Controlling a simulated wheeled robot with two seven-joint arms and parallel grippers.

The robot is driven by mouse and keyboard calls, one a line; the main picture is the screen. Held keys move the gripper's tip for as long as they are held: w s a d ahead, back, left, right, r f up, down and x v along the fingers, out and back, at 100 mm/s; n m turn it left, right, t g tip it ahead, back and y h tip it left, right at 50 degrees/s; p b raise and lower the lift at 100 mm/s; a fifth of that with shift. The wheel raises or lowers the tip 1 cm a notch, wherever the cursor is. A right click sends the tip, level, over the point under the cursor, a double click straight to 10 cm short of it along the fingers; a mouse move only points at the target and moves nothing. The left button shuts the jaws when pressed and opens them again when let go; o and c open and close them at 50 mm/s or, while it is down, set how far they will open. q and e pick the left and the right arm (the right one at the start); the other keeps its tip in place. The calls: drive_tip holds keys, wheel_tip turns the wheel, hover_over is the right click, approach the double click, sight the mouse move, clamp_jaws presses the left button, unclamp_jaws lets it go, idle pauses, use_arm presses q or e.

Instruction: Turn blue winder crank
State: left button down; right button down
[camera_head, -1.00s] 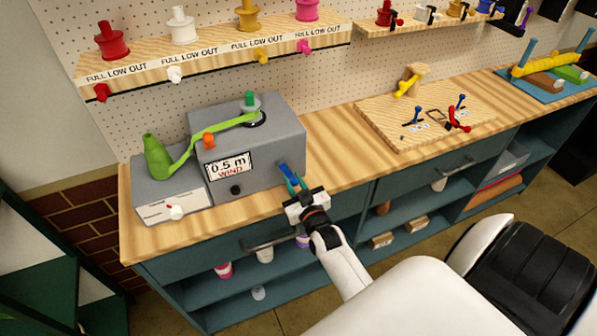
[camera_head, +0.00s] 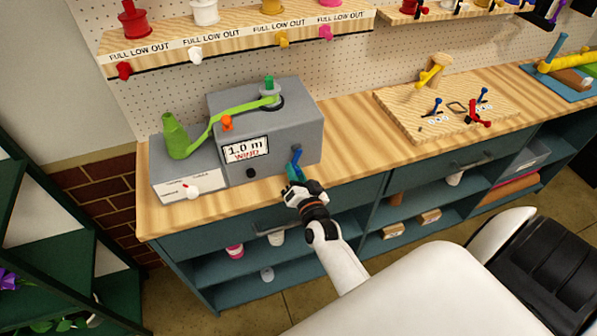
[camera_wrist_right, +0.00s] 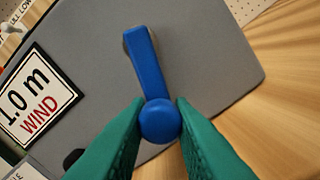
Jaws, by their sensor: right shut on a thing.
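The grey winder box (camera_head: 283,120) stands on the wooden bench, its display (camera_head: 246,149) reading "1.0 m WIND". The blue crank (camera_head: 297,158) is on its front face at the right. In the right wrist view the blue crank arm (camera_wrist_right: 146,65) runs up from its round knob (camera_wrist_right: 160,121), which sits between my green fingertips. My right gripper (camera_head: 294,180) is shut on the crank knob. A green ribbon (camera_head: 215,124) runs from a green cone-shaped spool at the left, past an orange knob (camera_head: 227,123), to the green-topped spindle (camera_head: 269,87). My left gripper is out of view.
A wooden board (camera_head: 450,119) with small tools lies to the right. Bare bench top lies between it and the winder. Shelves with colored spools hang above.

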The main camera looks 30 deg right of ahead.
drive_tip(key=shift+w+a+r+m, duration=0.1)
drive_tip(key=shift+a+r+m, duration=0.1)
drive_tip(key=shift+m, duration=0.3)
drive_tip(key=c, duration=1.3)
unclamp_jaws()
drive_tip(key=shift+o, duration=0.2)
drive_tip(key=shift+f, duration=0.1)
drive_tip(key=shift+s+f, duration=0.1)
drive_tip(key=shift+s, duration=0.4)
drive_tip(key=b+v, duration=0.2)
drive_tip(key=v, duration=0.9)
